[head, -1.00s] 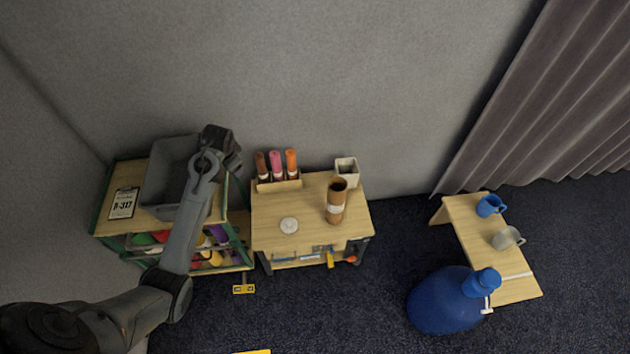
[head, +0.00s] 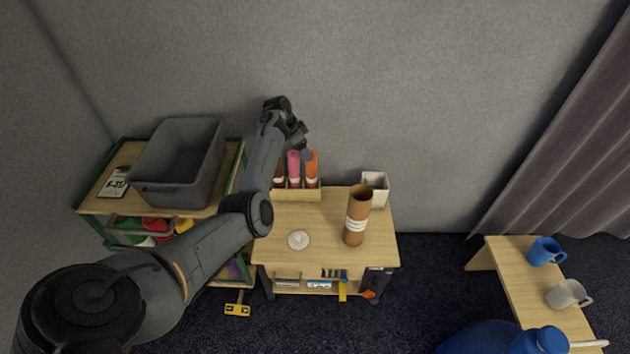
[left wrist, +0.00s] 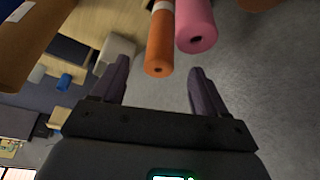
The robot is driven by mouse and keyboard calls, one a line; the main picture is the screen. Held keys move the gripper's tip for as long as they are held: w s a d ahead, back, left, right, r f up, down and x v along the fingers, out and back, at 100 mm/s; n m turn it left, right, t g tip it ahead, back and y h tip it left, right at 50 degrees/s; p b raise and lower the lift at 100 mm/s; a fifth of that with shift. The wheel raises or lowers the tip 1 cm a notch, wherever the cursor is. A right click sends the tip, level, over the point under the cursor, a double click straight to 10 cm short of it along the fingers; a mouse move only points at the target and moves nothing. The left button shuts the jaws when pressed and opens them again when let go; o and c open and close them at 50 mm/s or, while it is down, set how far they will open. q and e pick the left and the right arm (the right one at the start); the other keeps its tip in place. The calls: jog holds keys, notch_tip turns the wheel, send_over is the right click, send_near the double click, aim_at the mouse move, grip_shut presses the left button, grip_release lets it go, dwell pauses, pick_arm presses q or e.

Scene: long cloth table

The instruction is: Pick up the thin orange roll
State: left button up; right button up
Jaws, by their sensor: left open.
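The thin orange roll (head: 312,168) stands upright at the right end of a wooden holder (head: 297,195) at the back of the small table. In the left wrist view the orange roll (left wrist: 160,45) shows between my open fingers, a little beyond the tips, beside the pink roll (left wrist: 195,25). My left gripper (head: 305,150) is above the rolls and near the orange one's top; in the left wrist view the gripper (left wrist: 160,80) is open and empty. My right gripper is not in view.
The pink roll (head: 294,168) stands just left of the orange one. A white square container (head: 376,190) and a brown tube (head: 357,215) stand to the right. A white round object (head: 298,240) lies in front. A grey bin (head: 180,165) sits on the left shelf.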

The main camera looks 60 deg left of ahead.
pick_arm(q)
jog(key=shift+b+x, duration=0.55)
jog(key=shift+x, duration=0.95)
jog(key=b, duration=0.4)
send_over(311, 176)
jog(key=w+a, duration=0.1)
jog(key=a, duration=0.1)
jog(key=f, duration=0.4)
jog(key=shift+w+d+f, duration=0.2)
jog(key=shift+f, duration=0.05)
grip_shut()
